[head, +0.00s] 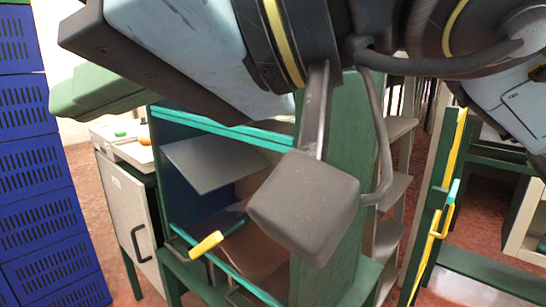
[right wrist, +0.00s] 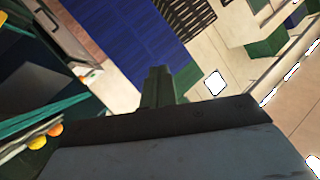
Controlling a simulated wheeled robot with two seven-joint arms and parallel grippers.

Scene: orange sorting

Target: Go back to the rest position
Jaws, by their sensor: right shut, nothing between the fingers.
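My right gripper (head: 60,98) reaches in from the right across the top of the head view. Its green fingers are at the left, beside the blue crates and above the left end of the open cabinet. In the right wrist view its fingers (right wrist: 158,86) are together and empty. A small orange thing (head: 145,140) lies on the white-topped cabinet at the left. My left gripper is not in view.
A green cabinet (head: 345,150) with teal edges and inner shelves stands open below my right arm; a yellow handle (head: 207,244) shows at its front. Stacked blue crates (head: 35,160) stand at the far left. A green frame with a yellow bar (head: 445,190) is at right.

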